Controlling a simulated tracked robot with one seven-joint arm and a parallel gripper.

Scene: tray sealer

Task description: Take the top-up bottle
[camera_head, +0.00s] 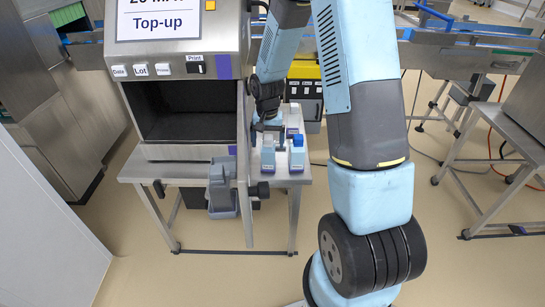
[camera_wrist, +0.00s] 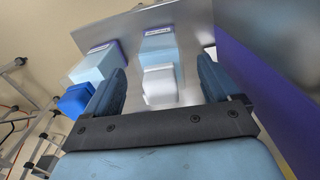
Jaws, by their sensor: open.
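Three pale blue bottles stand on a small steel table. One has a blue cap (camera_head: 297,157), one beside it on the left has a pale cap (camera_head: 268,157), and one stands farther back with a whitish cap (camera_head: 293,121). My gripper (camera_wrist: 160,88) is open. In the wrist view a white-capped bottle (camera_wrist: 159,84) shows between its fingers, with no visible grip on it. The blue-capped bottle (camera_wrist: 78,99) is outside the left finger. In the head view my arm partly hides the gripper.
The sealer's screen (camera_head: 158,20) reads "Top-up" above labelled buttons and an open dark chamber (camera_head: 185,110). Its upright door panel (camera_head: 244,165) stands close left of the bottles. It likely shows as the purple-edged panel (camera_wrist: 265,85) in the wrist view. A conveyor (camera_head: 460,55) runs behind.

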